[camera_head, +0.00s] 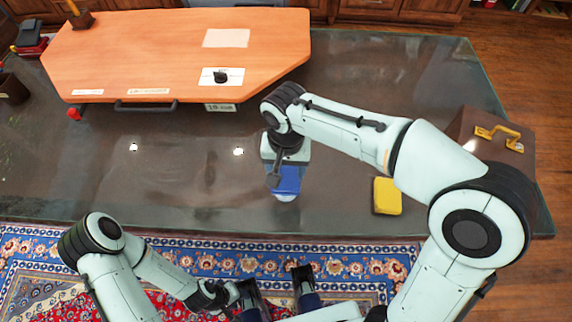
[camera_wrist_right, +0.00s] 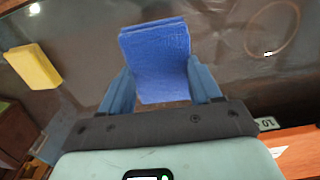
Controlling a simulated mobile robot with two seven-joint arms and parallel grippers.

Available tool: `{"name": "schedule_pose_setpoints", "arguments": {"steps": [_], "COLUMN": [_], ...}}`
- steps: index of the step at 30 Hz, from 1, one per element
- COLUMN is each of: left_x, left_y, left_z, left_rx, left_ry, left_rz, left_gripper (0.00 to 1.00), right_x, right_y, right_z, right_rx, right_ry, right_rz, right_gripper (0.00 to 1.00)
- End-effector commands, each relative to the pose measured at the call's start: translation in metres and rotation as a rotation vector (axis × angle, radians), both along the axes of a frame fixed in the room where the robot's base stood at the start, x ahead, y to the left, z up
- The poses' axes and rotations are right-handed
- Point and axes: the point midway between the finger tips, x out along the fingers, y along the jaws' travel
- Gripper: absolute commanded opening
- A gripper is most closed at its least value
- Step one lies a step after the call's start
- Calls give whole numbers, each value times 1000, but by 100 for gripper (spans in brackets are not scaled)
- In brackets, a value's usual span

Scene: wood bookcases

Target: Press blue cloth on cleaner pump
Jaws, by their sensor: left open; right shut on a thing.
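The folded blue cloth (camera_head: 287,180) is between the fingers of my right gripper (camera_wrist_right: 158,88), which is shut on it above the dark glossy tabletop. In the right wrist view the blue cloth (camera_wrist_right: 155,50) stands out past the fingertips. In the head view a small pale rounded piece (camera_head: 285,197) shows just below the cloth. I cannot tell whether it is the cleaner pump or touches the cloth; no pump is clearly visible. My left gripper (camera_head: 276,279) is open and empty over the rug in front of the table.
A yellow sponge (camera_head: 387,196) lies right of the cloth; the wrist view shows it too (camera_wrist_right: 34,66). A brown case (camera_head: 512,155) stands at the right end. An orange wooden board (camera_head: 150,50) covers the back left. The dark tabletop (camera_head: 170,185) at front left is clear.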

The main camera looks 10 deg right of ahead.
Motion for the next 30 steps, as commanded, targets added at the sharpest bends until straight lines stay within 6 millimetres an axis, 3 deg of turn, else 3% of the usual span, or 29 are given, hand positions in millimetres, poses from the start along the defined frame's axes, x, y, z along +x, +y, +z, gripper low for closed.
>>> {"name": "schedule_pose_setpoints", "arguments": {"steps": [30], "left_x": [-1], "left_y": [0], "left_z": [-6], "left_rx": [0], "left_ry": [2], "left_rz": [0], "left_gripper": [43], "right_x": [0], "right_y": [0], "right_z": [-10], "right_rx": [-1], "right_ry": [1], "right_rz": [0], "right_gripper": [39]}}
